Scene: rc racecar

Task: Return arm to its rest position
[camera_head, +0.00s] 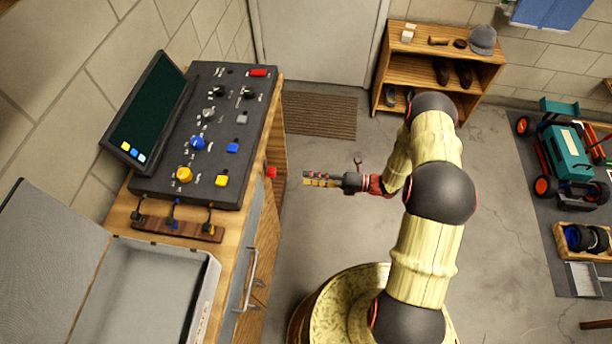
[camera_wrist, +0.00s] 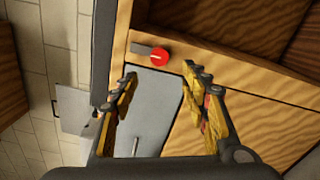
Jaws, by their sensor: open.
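My gripper (camera_head: 322,180) is at the end of my bent yellow and black arm, over open floor to the right of the wooden cabinet (camera_head: 258,215). It points left toward the cabinet's end. In the wrist view my gripper (camera_wrist: 160,85) has its two yellow fingers spread wide, with nothing between them. A red knob (camera_wrist: 159,57) on the cabinet shows beyond the fingertips, apart from them. The same knob shows in the head view (camera_head: 271,172) a little left of my gripper.
A control panel (camera_head: 245,138) with buttons and a dark screen (camera_head: 150,110) stand on the cabinet, near an open grey case (camera_head: 135,300). A shoe shelf (camera_head: 400,72) stands at the back. A teal racecar (camera_head: 568,150) is at right. The floor between is clear.

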